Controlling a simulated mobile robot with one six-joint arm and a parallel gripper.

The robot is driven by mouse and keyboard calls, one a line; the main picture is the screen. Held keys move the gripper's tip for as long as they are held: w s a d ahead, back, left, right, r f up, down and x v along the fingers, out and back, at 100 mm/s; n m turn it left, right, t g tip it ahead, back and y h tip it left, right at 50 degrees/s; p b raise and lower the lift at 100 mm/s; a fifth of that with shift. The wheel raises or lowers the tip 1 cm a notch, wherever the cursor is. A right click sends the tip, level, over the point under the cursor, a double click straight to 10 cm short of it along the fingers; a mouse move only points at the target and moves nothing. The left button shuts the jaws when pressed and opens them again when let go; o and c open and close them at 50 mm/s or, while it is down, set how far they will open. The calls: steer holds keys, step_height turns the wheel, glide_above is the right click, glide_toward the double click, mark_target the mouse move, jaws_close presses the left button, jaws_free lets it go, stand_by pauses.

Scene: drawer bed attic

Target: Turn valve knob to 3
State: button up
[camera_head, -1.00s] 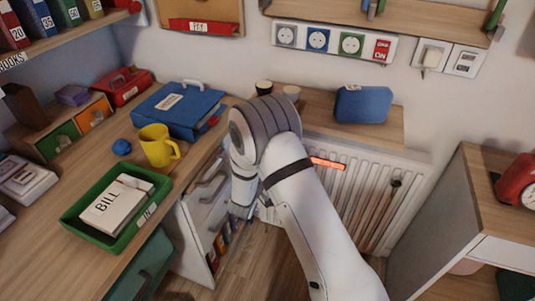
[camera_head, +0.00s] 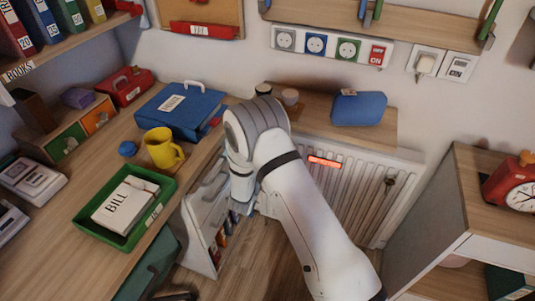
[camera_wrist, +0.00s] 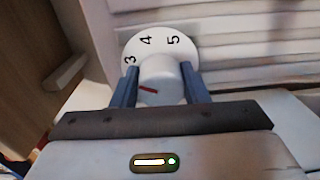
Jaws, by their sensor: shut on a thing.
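The white valve knob (camera_wrist: 162,82) sits between my gripper's two blue fingers in the wrist view. My gripper (camera_wrist: 160,88) is shut on it, one finger on each side. A red mark on the knob's face points to the left. The white dial (camera_wrist: 160,45) behind it shows 3, 4 and 5, with the 3 at its left edge, just above the left finger. The mark points roughly toward the 3's side; the exact alignment is unclear. In the head view my gripper (camera_head: 243,207) is low beside the radiator (camera_head: 345,195), and the knob is hidden.
A desk with a green tray (camera_head: 125,240), a yellow mug (camera_head: 162,148) and a blue binder (camera_head: 182,110) is at the left. A shelf with a blue pouch (camera_head: 359,108) is above the radiator. A cabinet (camera_head: 430,215) stands at the right.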

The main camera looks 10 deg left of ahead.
steer(key=shift+f+n, duration=0.1)
steer(key=shift+n, duration=0.3)
steer(key=o, duration=1)
steer(key=shift+c, duration=0.2)
steer(key=p+v, duration=0.1)
steer(key=v, duration=0.7)
